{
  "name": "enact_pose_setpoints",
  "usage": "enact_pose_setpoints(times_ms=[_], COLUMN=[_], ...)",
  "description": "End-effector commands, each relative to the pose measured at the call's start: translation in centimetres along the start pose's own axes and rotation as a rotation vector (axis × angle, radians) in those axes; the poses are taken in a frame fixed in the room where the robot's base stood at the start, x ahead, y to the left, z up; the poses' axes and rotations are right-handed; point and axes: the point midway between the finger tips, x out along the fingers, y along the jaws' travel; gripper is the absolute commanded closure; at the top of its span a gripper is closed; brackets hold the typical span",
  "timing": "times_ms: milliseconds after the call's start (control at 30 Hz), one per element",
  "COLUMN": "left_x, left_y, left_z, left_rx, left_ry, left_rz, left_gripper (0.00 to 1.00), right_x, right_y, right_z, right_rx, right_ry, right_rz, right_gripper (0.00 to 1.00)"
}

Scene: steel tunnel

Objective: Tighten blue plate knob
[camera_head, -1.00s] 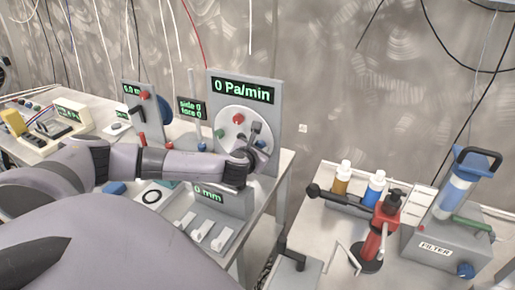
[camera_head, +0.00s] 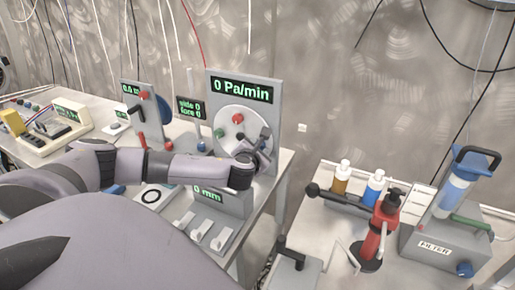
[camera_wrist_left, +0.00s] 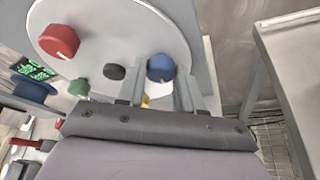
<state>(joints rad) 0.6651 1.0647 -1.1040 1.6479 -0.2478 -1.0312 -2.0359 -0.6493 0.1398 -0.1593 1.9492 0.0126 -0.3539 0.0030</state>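The round pale plate (camera_head: 226,121) stands upright on the grey panel with the "0 Pa/min" display. In the left wrist view, the blue knob (camera_wrist_left: 161,68) sits on the plate's lower right, between the two fingers of my left gripper (camera_wrist_left: 162,82). The fingers are apart, with a visible gap beside the knob; contact cannot be told. The plate also bears a red knob (camera_wrist_left: 57,41), a black knob (camera_wrist_left: 115,71) and a green knob (camera_wrist_left: 79,88). In the head view, my left gripper (camera_head: 262,143) is at the plate's right side and largely hides the blue knob. My right gripper is out of view.
A "0 mm" box (camera_head: 216,202) with white levers stands below my left forearm. A smaller panel with a red knob (camera_head: 144,97) stands left of the plate. A right-hand table holds bottles (camera_head: 342,177), a red tool (camera_head: 378,240) and a filter unit (camera_head: 440,238).

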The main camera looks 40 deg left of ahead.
Motion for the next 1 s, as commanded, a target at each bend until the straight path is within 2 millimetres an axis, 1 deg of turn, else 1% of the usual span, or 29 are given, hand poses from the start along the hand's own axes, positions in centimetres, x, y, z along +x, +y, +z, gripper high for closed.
enact_pose_setpoints(times_ms=[33,67,333,467,567,900,1000], left_x=[0.0,0.0,0.0,-0.4,-1.2,-5.4,-6.3], left_y=[0.1,0.1,0.0,0.0,-0.1,0.0,0.0], left_z=[0.0,0.0,0.0,0.0,-0.1,0.0,0.0], left_rx=[0.0,0.0,-0.002,-0.001,-0.001,0.0,0.0], left_ry=[-0.001,0.0,0.0,0.0,0.0,-0.001,0.0], left_rz=[0.001,0.001,0.0,-0.001,-0.002,-0.002,-0.001], left_gripper=[0.47,0.41,0.41,0.41,0.41,0.41,0.41], right_x=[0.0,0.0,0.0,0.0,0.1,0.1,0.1], right_y=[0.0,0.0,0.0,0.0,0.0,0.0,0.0], right_z=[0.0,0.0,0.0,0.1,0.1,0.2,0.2], right_rx=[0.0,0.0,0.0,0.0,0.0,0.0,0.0], right_ry=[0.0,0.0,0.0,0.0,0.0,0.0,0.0], right_rz=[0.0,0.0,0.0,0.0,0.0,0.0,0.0], right_gripper=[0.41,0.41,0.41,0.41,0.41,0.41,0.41])
